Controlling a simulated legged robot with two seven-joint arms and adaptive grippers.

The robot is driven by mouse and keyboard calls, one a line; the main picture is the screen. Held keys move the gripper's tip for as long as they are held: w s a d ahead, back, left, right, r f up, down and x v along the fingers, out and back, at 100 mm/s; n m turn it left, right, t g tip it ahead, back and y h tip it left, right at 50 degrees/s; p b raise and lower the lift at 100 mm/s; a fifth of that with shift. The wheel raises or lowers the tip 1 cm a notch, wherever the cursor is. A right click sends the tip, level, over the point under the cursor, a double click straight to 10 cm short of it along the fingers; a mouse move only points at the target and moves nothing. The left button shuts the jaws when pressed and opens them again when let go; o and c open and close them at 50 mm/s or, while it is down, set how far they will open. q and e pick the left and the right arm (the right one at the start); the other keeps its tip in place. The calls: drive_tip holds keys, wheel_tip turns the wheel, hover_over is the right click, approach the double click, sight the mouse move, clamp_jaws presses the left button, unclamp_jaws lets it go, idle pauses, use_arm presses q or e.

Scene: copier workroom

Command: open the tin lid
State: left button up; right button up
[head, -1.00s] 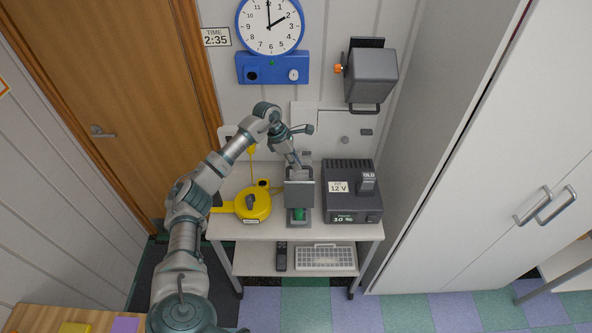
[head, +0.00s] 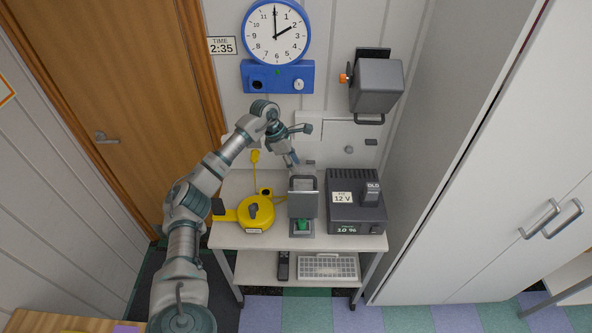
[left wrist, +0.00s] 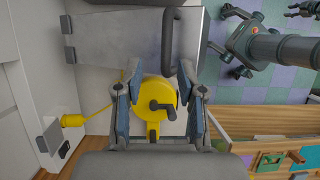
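The grey tin (head: 302,235) stands on the small white table, with a green thing showing inside its front. Its lid (head: 303,206) is raised and tilted up at the back, with a bar handle (head: 303,183) along the upper edge. My left gripper (head: 292,162) is just behind and left of that handle, apparently not holding it. In the left wrist view, a large grey panel that looks like the lid (left wrist: 115,45) fills the top, beside my left gripper (left wrist: 160,92). Its fingers are spread, with nothing held between them. My right gripper does not show.
A yellow cable reel (head: 257,213) with a crank is left of the tin. A dark 12 V unit (head: 356,213) stands close on the right. A grey wall box (head: 376,85) hangs above. A keyboard (head: 328,267) lies on the lower shelf.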

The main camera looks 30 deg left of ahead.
use_arm(q)
drive_tip(key=a+v, duration=0.1)
drive_tip(key=v, duration=0.6)
drive_tip(key=shift+a, duration=0.2)
drive_tip(key=shift+d+r, duration=0.15)
drive_tip(key=shift+d, duration=0.2)
